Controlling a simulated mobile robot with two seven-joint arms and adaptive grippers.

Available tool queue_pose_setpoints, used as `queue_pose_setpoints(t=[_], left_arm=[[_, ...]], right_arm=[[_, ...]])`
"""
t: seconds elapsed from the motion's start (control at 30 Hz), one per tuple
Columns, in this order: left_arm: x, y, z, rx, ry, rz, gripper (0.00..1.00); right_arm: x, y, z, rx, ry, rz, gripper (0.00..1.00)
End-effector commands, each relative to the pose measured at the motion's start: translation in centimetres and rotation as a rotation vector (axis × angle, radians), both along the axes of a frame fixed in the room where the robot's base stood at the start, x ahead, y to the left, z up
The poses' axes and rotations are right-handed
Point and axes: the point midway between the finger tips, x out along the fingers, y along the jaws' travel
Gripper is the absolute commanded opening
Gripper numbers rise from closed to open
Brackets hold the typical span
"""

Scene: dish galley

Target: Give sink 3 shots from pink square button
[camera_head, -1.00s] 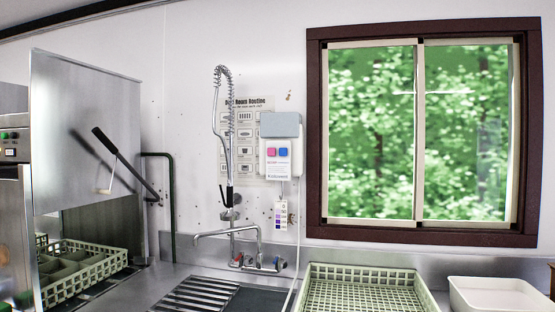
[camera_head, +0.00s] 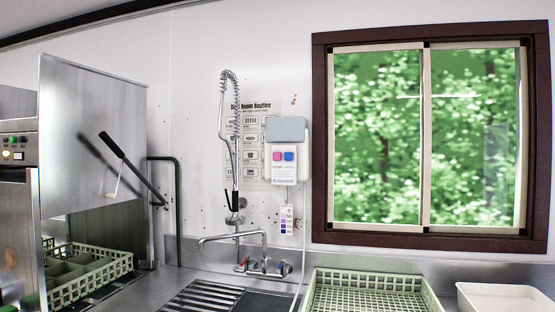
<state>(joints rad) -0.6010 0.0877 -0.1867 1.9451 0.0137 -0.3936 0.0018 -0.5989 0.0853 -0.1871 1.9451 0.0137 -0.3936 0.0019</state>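The pink square button (camera_head: 277,156) is on the front of a white wall dispenser (camera_head: 284,172) with a grey top. A blue square button (camera_head: 289,156) sits just to its right. A thin hose runs down from the dispenser toward the sink (camera_head: 268,302), which is partly covered by a slatted metal rack (camera_head: 200,298). A faucet (camera_head: 232,238) with a tall spring sprayer stands behind the sink. Neither of my grippers shows in the head view.
A pale green dish rack (camera_head: 368,292) and a white tub (camera_head: 503,298) are on the counter at right. A steel dishwasher with a lever handle (camera_head: 112,146) and a crate (camera_head: 95,272) stand at left. A routine poster (camera_head: 254,176) hangs behind the dispenser.

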Motion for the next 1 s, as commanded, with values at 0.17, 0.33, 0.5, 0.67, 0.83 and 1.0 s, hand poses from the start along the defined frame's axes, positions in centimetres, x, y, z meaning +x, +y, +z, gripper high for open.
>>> queue_pose_setpoints(t=[0.17, 0.33, 0.5, 0.67, 0.83, 1.0], left_arm=[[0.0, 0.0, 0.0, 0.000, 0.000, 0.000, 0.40], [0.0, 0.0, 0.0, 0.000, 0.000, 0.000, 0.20], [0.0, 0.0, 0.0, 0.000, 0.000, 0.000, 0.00], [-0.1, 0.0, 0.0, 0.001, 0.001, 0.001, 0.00], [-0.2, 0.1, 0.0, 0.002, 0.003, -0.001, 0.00], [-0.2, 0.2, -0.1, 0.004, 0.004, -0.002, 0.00]], right_arm=[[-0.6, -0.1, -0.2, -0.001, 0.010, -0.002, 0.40], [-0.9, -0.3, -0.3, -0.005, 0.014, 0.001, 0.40], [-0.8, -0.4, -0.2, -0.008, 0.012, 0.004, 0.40], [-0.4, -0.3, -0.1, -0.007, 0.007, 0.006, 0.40], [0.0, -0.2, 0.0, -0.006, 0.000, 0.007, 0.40], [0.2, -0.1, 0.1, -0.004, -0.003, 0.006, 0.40]])
